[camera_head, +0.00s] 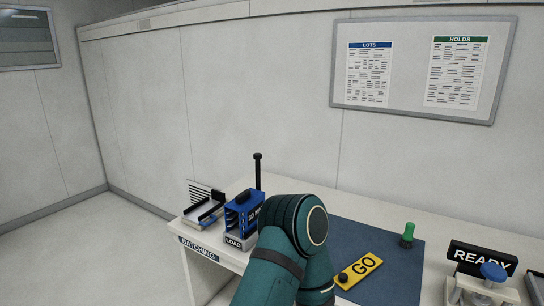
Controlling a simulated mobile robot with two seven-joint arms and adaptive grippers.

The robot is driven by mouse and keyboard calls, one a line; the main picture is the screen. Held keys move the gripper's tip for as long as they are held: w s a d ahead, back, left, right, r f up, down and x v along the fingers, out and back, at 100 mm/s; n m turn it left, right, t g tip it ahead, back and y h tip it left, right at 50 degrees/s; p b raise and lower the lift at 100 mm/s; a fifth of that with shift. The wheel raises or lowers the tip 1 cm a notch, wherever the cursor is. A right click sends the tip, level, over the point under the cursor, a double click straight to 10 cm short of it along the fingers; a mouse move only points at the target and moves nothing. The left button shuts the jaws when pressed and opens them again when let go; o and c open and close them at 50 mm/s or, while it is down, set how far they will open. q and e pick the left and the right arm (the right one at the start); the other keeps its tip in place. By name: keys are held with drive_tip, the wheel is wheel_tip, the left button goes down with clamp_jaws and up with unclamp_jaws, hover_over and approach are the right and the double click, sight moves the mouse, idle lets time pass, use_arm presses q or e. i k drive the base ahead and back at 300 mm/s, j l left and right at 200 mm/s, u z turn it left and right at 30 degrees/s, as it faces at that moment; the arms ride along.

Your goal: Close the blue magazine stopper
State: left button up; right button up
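A blue slotted magazine (236,216) stands upright on the bench, in a holder labelled LOAD (234,242). It has a black handle on top. A tall thin black post with a knob (258,172) rises just behind and to the right of it. I cannot tell from this view which part is the stopper or whether it is open. My teal arm (275,265) rises from the bottom edge, and its rounded joint covers the magazine's right side. Neither gripper shows.
Left of the magazine is a tray with blue and black parts (205,212), above a BATCHING label (199,249). A wall stands behind.

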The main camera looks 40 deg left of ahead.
sight(257, 156)
drive_tip(key=u, duration=1.55)
